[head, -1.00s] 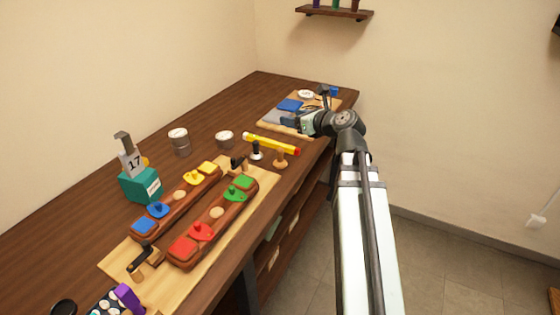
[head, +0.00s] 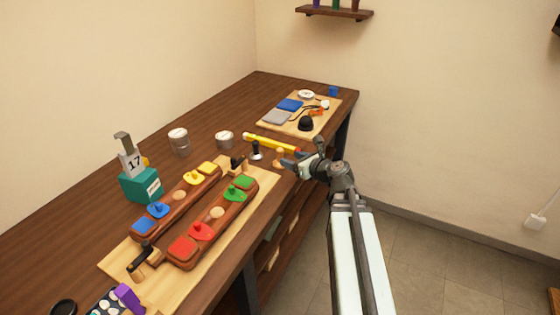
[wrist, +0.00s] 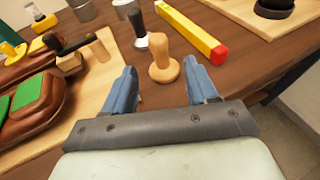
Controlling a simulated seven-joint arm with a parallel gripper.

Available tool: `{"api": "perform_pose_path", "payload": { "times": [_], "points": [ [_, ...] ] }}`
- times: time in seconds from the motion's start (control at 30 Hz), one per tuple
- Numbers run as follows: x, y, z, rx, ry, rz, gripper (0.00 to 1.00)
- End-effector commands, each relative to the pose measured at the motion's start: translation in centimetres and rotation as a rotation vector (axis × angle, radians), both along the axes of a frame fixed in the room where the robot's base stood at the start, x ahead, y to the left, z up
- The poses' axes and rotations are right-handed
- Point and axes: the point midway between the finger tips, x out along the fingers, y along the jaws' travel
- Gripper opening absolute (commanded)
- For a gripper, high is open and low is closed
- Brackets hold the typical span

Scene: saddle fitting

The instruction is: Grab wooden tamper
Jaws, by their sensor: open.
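The wooden tamper (wrist: 163,62) is a light wood piece with a rounded knob and a wider base, standing upright on the table. In the wrist view it stands just beyond the space between my gripper's blue fingers. My gripper (wrist: 164,88) is open and empty, with one finger on either side of that space. In the head view the tamper (head: 279,155) is partly hidden beside my gripper (head: 291,160), near the table's front edge.
A black-handled metal tamper (wrist: 139,28) stands just left of the wooden one. A yellow level with a red end (wrist: 195,34) lies behind it. The wooden board with clamps and colored blocks (head: 262,190) is to the left. The table edge is close on the right.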

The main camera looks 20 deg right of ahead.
Motion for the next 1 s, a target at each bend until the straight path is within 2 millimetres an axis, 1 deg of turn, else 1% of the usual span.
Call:
{"api": "perform_pose_path", "payload": {
  "times": [0.1, 0.37, 0.73, 0.83, 1.0],
  "points": [
    [0.5, 0.2, -0.5, 0.002, 0.0, 0.001, 0.58],
    [1.9, 0.7, -0.9, 0.0, -0.001, 0.0, 0.58],
    [6.2, 2.5, -2.4, 0.0, 0.0, 0.001, 0.58],
    [6.7, 2.7, -2.5, 0.0, -0.001, 0.0, 0.58],
    [6.6, 2.8, -2.6, 0.0, -0.001, 0.0, 0.58]
  ]
}}
